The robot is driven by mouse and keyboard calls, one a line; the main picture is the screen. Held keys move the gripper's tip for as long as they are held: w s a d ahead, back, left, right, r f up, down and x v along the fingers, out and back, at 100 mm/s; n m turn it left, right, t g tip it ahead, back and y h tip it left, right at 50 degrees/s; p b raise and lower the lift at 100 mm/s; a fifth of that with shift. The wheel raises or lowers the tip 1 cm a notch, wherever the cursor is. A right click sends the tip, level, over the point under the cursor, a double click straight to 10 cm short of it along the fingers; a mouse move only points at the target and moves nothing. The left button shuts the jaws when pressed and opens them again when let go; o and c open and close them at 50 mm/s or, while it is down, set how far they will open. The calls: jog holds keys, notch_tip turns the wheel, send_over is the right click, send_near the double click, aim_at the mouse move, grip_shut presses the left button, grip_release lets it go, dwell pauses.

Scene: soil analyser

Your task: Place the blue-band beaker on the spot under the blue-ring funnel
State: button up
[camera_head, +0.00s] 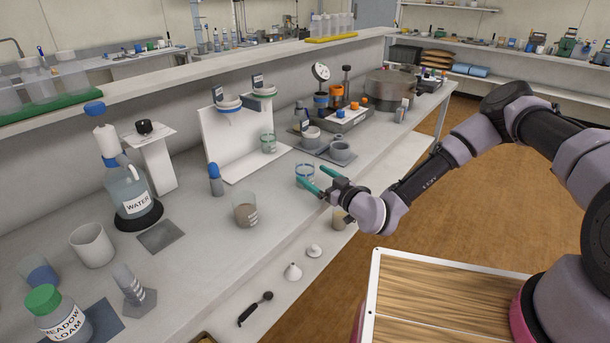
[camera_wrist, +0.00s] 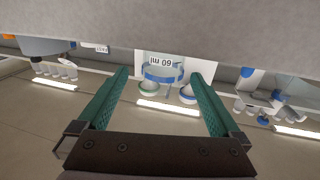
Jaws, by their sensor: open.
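The blue-band beaker (camera_head: 305,172) is a small clear beaker on the bench near its front edge. In the wrist view the beaker (camera_wrist: 165,73) appears upside down, with a "60 ml" label, in the gap between my fingertips. My gripper (camera_head: 319,180) is open just in front of it; whether the fingers touch it I cannot tell. The blue-ring funnel (camera_head: 228,105) is held at the left of a white stand (camera_head: 222,141). The stand's base below it (camera_head: 236,174) looks bare. In the wrist view the blue-ring funnel (camera_wrist: 187,95) is beyond the beaker.
A green-ring funnel (camera_head: 263,91) hangs at the stand's right, above a green-band beaker (camera_head: 268,143). A blue-capped bottle (camera_head: 216,181) and a beaker with brown contents (camera_head: 245,212) stand left of my gripper.

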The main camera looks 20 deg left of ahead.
aim_at(304, 169)
jog(key=x, duration=0.4)
jog(key=shift+a+r, duration=0.1)
jog(key=shift+a, duration=0.35)
